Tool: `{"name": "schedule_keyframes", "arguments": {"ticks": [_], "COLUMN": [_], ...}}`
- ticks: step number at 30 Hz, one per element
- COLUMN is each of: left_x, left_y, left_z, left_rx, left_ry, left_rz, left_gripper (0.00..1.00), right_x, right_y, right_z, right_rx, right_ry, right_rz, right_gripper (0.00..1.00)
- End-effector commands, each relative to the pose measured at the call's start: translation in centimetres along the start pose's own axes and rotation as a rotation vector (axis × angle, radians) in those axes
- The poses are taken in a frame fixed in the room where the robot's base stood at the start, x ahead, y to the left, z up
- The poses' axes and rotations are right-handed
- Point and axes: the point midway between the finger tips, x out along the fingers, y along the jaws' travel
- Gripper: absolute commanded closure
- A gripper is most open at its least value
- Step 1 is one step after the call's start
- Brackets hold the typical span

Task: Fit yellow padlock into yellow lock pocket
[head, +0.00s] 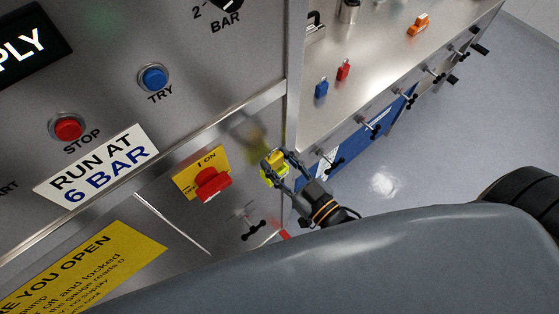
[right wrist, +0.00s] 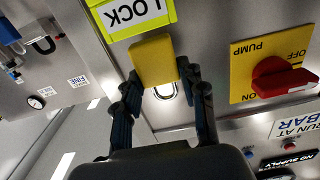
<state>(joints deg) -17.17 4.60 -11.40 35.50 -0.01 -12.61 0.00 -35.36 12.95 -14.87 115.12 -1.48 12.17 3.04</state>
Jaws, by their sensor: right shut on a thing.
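My right gripper (head: 277,170) is by the front of the steel panel, right of the pump switch. It is shut on the yellow padlock (right wrist: 153,60). In the right wrist view the padlock's body points away from the palm, and its metal shackle (right wrist: 166,92) lies between the fingers. The yellow-green lock pocket, with a white LOCK label (right wrist: 133,13), shows just beyond the padlock at the top of that view. I cannot tell whether padlock and pocket touch. In the head view the gripper partly hides both. My left gripper is not in view.
A red rotary pump switch (head: 210,184) on a yellow plate is close to the left of the gripper. A blue padlock (head: 321,88), a red padlock (head: 343,69) and an orange object (head: 418,25) are on the steel surface. Black-ended T-handles line its edge. The floor (head: 440,140) is clear.

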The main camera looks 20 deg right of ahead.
Motion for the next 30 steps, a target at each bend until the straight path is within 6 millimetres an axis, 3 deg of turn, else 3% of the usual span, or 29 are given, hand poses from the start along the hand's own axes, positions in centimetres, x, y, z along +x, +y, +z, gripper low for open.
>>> {"name": "schedule_keyframes", "arguments": {"ticks": [30], "left_x": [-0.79], "left_y": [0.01], "left_z": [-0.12], "left_rx": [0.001], "left_ry": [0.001], "left_rz": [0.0], "left_gripper": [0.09], "right_x": [0.02], "right_y": [0.01], "right_z": [-0.15], "right_rx": [0.0], "right_ry": [0.001], "right_rz": [0.0], "right_gripper": [0.99]}}
